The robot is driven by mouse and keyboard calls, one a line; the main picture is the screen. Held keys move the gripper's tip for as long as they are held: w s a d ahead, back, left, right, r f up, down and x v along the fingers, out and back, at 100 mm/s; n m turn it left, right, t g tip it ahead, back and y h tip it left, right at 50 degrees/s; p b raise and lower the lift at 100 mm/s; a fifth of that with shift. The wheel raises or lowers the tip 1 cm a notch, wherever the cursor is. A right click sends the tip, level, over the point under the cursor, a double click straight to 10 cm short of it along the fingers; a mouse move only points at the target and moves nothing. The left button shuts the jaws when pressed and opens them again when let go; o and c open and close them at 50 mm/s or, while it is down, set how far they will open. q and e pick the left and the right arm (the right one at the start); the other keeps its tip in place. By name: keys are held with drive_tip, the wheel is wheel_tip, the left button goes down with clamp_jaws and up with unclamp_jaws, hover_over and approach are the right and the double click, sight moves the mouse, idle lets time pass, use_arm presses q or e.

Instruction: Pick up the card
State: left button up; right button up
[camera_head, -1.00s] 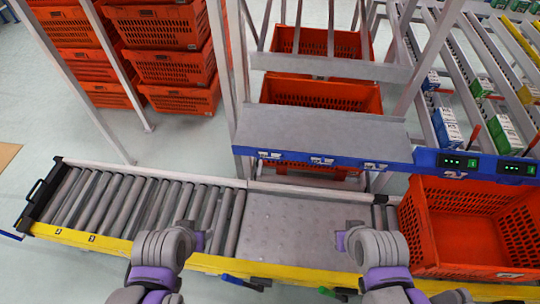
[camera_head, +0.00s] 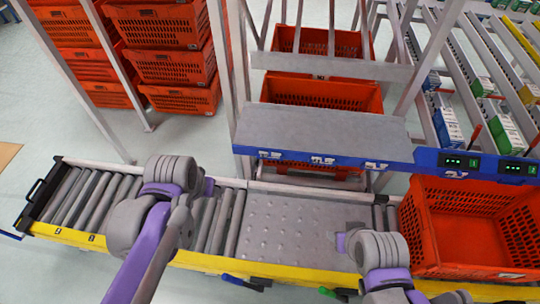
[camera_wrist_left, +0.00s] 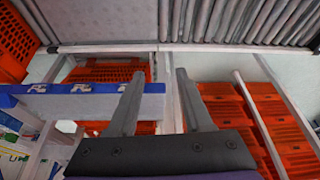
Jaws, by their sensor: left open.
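No separate loose card stands out. Several small white labels sit along the blue front rail of the grey shelf, one of them a white label (camera_head: 322,160) near its middle; I cannot tell which, if any, is the card. The blue rail (camera_wrist_left: 40,103) with white labels also shows at the left in the left wrist view. My left gripper (camera_wrist_left: 160,74) is open and empty, to one side of the rail's end. In the head view, my left gripper (camera_head: 208,188) is over the rollers, left of the shelf. My right gripper (camera_head: 341,242) hangs over the metal plate, its jaws unclear.
A roller conveyor (camera_head: 90,195) with a yellow front edge runs across the front, with a flat metal plate (camera_head: 280,225) in it. An orange tote (camera_head: 440,240) stands at the right. Metal posts (camera_head: 242,90) flank the shelf (camera_head: 300,128). Stacked orange totes (camera_head: 175,65) stand behind.

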use_arm(q)
drive_tip(key=w+d+r+g, duration=0.1)
drive_tip(key=w+d, duration=0.3)
drive_tip(key=w, duration=0.7)
drive_tip(key=m+g+b, duration=0.1)
drive_tip(key=g+b, duration=0.1)
drive_tip(key=g, duration=0.1)
hover_over(270, 153)
wheel_tip(270, 153, down, 10)
drive_tip(key=f, duration=0.5)
drive_tip(key=shift+s+a+f, duration=0.1)
drive_tip(key=shift+a+f, duration=0.15)
drive_tip(key=shift+f, duration=0.05)
drive_tip(key=shift+d+f, duration=0.15)
drive_tip(key=shift+f, duration=2.55)
clamp_jaws()
